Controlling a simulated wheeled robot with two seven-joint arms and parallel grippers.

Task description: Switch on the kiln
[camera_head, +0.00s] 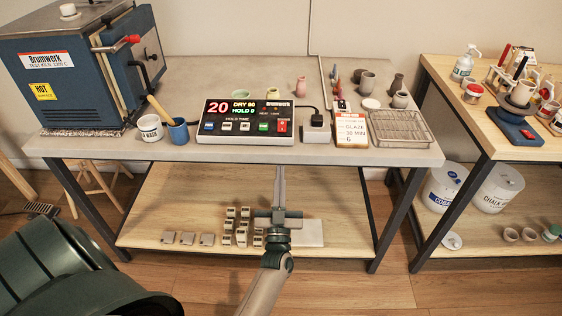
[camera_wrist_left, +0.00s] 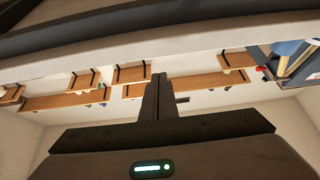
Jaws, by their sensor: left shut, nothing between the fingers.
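The blue kiln (camera_head: 75,65) stands at the back left of the table, with a red-knobbed handle (camera_head: 132,39) on its door side. The Brumwerk control box (camera_head: 247,122) sits at the table's front middle. Its display is lit and reads 20, DRY 80 and HOLD 0. My right gripper is out of view.
A white mug (camera_head: 149,129) and a blue cup (camera_head: 178,132) stand left of the box. A socket block (camera_head: 316,131), a glaze card (camera_head: 351,129) and a wire rack (camera_head: 400,130) are on its right. The table's front edge (camera_head: 210,156) lies by my gripper.

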